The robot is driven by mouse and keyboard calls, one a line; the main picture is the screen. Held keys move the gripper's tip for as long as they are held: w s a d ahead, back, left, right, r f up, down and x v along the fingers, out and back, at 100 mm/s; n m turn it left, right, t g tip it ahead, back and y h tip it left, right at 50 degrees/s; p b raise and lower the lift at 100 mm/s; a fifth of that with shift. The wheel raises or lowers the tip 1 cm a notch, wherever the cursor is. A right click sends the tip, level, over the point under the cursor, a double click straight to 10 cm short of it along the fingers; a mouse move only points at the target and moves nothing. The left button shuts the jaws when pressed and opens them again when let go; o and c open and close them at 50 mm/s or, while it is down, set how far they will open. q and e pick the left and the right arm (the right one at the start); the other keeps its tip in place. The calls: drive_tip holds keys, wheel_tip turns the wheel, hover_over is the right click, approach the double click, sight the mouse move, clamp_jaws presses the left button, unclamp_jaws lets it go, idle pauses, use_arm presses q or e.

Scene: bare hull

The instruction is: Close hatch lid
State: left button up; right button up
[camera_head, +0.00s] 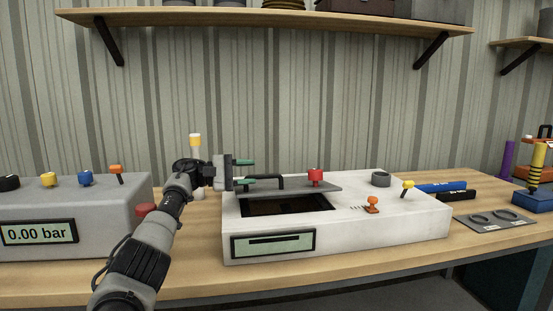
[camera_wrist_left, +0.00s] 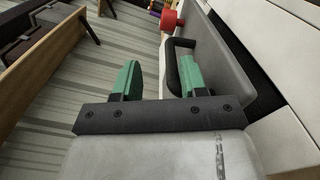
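The hatch lid (camera_head: 300,187) is a grey panel with a black bar handle (camera_head: 268,177). It lies at the back of a dark rectangular opening (camera_head: 285,206) in the white console (camera_head: 390,220), leaving the opening uncovered. I cannot tell its exact tilt. My left gripper (camera_head: 244,172) is open and empty, its green fingers pointing right at the handle's left end. In the left wrist view, the handle (camera_wrist_left: 173,62) shows beyond the gap between the fingers, partly behind the right finger. The lid (camera_wrist_left: 225,70) also shows there. My right gripper is not in view.
A red knob (camera_head: 315,175) stands by the lid's right part. An orange switch (camera_head: 372,203), a grey ring (camera_head: 381,179) and a yellow-tipped lever (camera_head: 407,188) are on the console. A grey gauge box (camera_head: 75,215) stands left. A shelf (camera_head: 270,20) hangs above.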

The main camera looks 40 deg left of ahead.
use_arm(q)
drive_tip(key=d+r, duration=0.2)
drive_tip(key=d, duration=0.1)
drive_tip(key=w+d+r+b, duration=0.1)
drive_tip(key=d, duration=0.1)
drive_tip(key=shift+d+r, duration=0.1)
drive_tip(key=shift+r, duration=0.1)
drive_tip(key=w+d+r, duration=0.1)
drive_tip(key=d+r, duration=0.3)
drive_tip(key=d, duration=0.2)
drive_tip(key=shift+w+d, duration=0.2)
drive_tip(key=shift+w, duration=0.1)
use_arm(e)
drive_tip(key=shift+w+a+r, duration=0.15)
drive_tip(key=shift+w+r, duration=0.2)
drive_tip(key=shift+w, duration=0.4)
